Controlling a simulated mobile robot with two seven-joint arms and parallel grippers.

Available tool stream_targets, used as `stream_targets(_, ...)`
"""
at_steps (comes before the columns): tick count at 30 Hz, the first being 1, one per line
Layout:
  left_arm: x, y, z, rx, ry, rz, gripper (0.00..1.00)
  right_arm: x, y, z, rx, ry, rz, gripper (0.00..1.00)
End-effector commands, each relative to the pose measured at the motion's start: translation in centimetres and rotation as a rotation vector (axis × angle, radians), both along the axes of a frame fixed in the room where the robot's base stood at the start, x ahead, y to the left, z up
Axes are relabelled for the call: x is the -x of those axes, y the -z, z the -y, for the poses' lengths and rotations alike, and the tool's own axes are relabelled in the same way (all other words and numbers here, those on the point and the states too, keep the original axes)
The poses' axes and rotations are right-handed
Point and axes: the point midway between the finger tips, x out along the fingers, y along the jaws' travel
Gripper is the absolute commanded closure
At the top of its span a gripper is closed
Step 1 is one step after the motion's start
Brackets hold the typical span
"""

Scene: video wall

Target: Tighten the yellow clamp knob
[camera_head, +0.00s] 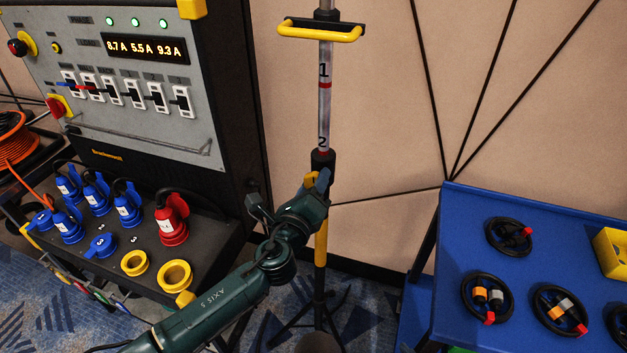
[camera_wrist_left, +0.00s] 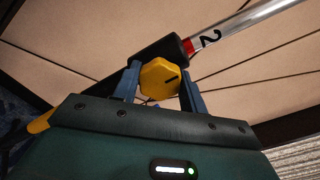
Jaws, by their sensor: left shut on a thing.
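In the head view the left gripper (camera_head: 318,182) is at the collar (camera_head: 322,160) of the upright pole (camera_head: 325,95). The knob is mostly hidden there by the gripper. The pole shows the marks 1 and 2, with a red band just above the collar. My right gripper is in neither view.
A power distribution panel (camera_head: 140,75) with breakers and blue and red plugs stands at the left. A yellow handle (camera_head: 318,33) crosses the pole's top. A blue table (camera_head: 470,230) with black coiled cables is at the right. Tripod legs (camera_head: 318,310) stand on the carpet.

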Motion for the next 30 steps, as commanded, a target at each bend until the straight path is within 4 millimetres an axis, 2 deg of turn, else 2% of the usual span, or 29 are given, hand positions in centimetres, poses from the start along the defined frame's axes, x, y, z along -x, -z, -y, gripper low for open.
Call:
stream_targets(21, 0.00, 0.03, 0.01, -0.070, 0.000, 0.023, 0.81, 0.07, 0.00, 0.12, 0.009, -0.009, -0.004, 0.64)
stream_targets(22, 0.01, 0.03, 0.01, -0.070, 0.000, 0.023, 0.55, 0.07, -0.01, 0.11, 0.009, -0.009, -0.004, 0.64)
stream_targets(30, 0.00, 0.01, 0.00, -0.068, 0.000, 0.022, 0.36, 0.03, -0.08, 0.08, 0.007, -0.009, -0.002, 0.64)
